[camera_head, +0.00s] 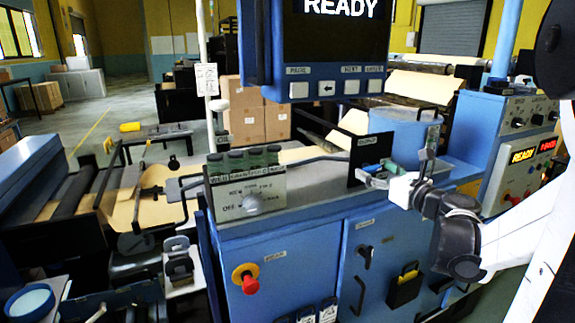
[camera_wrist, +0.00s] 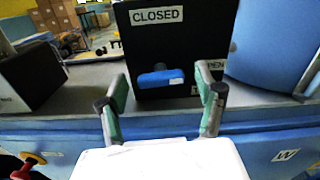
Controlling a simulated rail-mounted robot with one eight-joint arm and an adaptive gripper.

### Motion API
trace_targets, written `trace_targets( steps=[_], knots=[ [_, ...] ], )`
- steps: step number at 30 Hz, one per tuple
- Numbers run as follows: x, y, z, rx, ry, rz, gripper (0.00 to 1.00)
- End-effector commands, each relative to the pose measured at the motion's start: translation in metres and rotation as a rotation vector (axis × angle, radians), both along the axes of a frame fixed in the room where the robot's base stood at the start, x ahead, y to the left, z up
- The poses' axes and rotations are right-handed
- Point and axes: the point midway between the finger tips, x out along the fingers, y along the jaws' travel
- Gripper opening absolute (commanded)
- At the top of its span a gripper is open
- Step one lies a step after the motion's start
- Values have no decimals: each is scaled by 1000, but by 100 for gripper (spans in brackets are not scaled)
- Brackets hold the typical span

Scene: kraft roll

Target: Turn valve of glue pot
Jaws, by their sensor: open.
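The glue pot (camera_head: 405,135) is a blue cylinder on the blue machine's grey top; its side also shows at the right of the wrist view (camera_wrist: 275,45). Beside it stands a black panel (camera_wrist: 190,45) labelled CLOSED at the top, with a partly hidden label, seemingly OPEN, at lower right. The blue valve handle (camera_wrist: 161,78) lies about level on the panel's front. My gripper (camera_wrist: 163,88) is open and empty, its two green-and-grey fingers to either side of the handle in the picture, with no contact visible. In the head view, my gripper (camera_head: 376,178) is in front of the panel.
A control box (camera_head: 247,185) with a grey knob stands left on the machine top; a dark block (camera_wrist: 30,75) shows left in the wrist view. A READY screen (camera_head: 335,30) hangs above. A red knob (camera_head: 249,284) juts from the front. The top between box and panel is mostly clear.

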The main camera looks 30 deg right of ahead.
Motion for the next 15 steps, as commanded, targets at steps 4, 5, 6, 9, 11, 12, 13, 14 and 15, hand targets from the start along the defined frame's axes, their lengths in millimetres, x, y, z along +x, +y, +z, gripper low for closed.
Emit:
trace_targets(
  steps=[4,5,6,9,11,12,13,14,15],
  knots=[
    [14,0,0,0,0,2,67],
    [16,0,0,0,0,1,67],
    [18,-1,0,0,0,0,67],
    [20,-1,0,0,0,-1,67],
    [20,-1,0,0,0,-1,67],
    [20,-1,0,0,0,-1,67],
    [20,-1,0,0,0,-1,67],
    [20,-1,0,0,0,-1,67],
    [20,-1,0,0,0,-1,67]
  ],
)
